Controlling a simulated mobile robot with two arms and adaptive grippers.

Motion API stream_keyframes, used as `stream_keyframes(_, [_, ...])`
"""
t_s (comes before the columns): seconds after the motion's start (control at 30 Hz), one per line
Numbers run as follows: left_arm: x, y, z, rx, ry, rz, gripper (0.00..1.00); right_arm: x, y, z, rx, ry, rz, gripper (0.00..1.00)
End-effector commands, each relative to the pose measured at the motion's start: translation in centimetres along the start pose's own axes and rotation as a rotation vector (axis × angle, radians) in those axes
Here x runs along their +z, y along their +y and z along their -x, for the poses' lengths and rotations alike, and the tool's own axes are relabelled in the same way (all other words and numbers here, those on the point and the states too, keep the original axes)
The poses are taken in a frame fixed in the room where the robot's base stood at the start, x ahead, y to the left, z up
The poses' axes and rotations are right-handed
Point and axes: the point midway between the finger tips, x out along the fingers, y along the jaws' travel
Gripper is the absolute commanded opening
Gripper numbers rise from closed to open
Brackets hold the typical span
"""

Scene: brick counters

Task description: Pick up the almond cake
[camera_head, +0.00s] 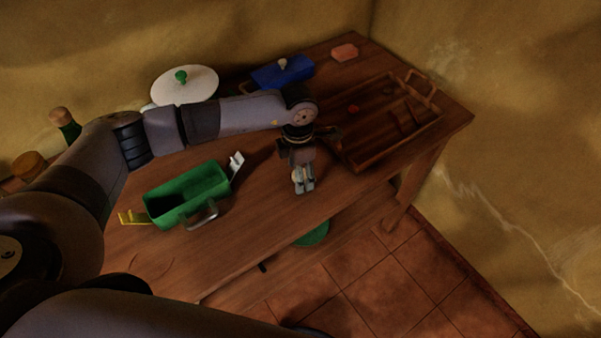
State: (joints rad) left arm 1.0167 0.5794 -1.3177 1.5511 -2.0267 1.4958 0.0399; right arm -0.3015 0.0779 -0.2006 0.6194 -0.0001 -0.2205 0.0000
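My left arm reaches in from the left across the wooden table. Its gripper (303,186) points down over the table's middle, between the green box and the wooden tray. Its fingers look close together, with a small pale tan patch at them; I cannot tell whether this is a held thing or part of the gripper. I cannot identify the almond cake with certainty. A small pinkish block (344,52) lies alone near the table's far corner. My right gripper is not in view.
A green box (166,208) with a metal handle stands left of the gripper. A wooden tray (364,164) with a small red item (353,108) lies right. Walls border the table's back.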

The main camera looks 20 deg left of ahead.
Motion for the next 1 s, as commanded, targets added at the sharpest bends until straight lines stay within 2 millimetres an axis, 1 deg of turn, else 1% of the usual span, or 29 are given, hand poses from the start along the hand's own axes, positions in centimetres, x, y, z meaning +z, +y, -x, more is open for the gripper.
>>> stream_keyframes(0.07, [0.01,-0.01,-0.01,0.0,0.0,0.0,0.59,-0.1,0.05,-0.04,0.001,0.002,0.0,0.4])
stream_keyframes(0.13, [0.01,-0.01,0.0,0.0,0.0,0.0,0.56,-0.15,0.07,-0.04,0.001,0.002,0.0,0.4])
stream_keyframes(0.7, [0.0,0.0,0.04,0.0,0.0,0.0,0.17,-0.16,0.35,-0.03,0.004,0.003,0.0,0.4])
stream_keyframes(1.0, [0.02,0.01,0.2,0.0,-0.001,0.0,0.16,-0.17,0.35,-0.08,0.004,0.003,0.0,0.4])
